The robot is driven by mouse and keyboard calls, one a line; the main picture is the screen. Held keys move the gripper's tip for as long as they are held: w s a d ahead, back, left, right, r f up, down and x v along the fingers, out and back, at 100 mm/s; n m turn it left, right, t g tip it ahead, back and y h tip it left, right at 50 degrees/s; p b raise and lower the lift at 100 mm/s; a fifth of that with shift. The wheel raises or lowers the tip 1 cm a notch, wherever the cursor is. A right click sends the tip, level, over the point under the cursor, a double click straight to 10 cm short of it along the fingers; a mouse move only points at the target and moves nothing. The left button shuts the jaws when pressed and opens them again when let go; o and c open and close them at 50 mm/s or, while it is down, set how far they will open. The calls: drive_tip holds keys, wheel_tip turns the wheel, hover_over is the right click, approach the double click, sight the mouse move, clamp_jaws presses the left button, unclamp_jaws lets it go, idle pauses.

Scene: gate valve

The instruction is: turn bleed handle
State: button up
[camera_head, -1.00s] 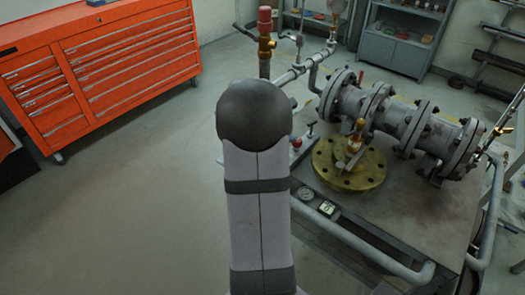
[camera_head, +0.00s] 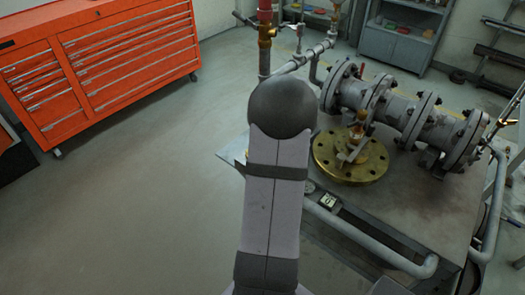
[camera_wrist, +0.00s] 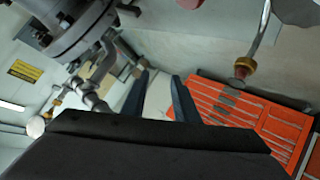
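The gate valve assembly is a grey flanged pipe (camera_head: 400,112) on a bench, with a brass flange and upright brass stem (camera_head: 352,158) before it. A red-capped brass fitting (camera_head: 266,32) stands on a vertical pipe, and a small valve (camera_head: 299,32) stands beside it. A yellow lever-like fitting (camera_head: 506,122) is at the far right. I cannot tell which part is the bleed handle. In the head view my gripper is hidden behind my arm. In the wrist view my gripper (camera_wrist: 161,76) is open and empty, its two dark fingers apart. A brass collar (camera_wrist: 243,65) on a pipe is right of the fingers.
An orange tool cabinet (camera_head: 110,45) stands at the left. A grey shelf cabinet (camera_head: 398,42) is at the back. The bench top (camera_head: 425,205) carries small gauges, and a grey pipe rail (camera_head: 370,250) runs along its front. Floor (camera_head: 130,190) at the left is clear.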

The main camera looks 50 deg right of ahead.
drive_tip(key=s+d+f+m+g+h, duration=0.1)
drive_tip(key=s+m, duration=0.1)
drive_tip(key=m, duration=0.1)
drive_tip(key=s+d+f+m+h+b, duration=0.1)
drive_tip(key=s+d+f+m, duration=0.1)
drive_tip(key=s+m, duration=0.1)
drive_tip(key=s+d+f+m+g+h+b, duration=0.1)
drive_tip(key=s+f+m, duration=0.1)
drive_tip(key=s+m, duration=0.1)
drive_tip(key=shift+d+f+m+g, duration=0.15)
drive_tip(key=shift+f+m+g, duration=0.05)
drive_tip(key=shift+m+g, duration=0.1)
drive_tip(key=shift+f, duration=0.35)
drive_tip(key=p+x, duration=0.1)
drive_tip(key=x, duration=0.6)
drive_tip(key=b+v, duration=0.1)
drive_tip(key=v, duration=1.1)
drive_tip(key=shift+w+a+r, duration=0.1)
drive_tip(key=shift+a+r, duration=0.15)
drive_tip(key=w+a+n+t+y+p, duration=0.1)
drive_tip(key=w+a+n+y+p, duration=0.5)
drive_tip(key=a+n, duration=0.6)
drive_tip(key=s+a+r+n+g+y+p, duration=0.1)
drive_tip(key=s+a+r+n+g+p, duration=0.3)
drive_tip(key=a, duration=0.5)
drive_tip(key=shift+s+a+r+n+g, duration=0.2)
drive_tip(key=shift+s+a+n+g, duration=0.3)
drive_tip(key=shift+n, duration=0.9)
drive_tip(key=shift+s+d, duration=0.1)
drive_tip(key=shift+d, duration=0.05)
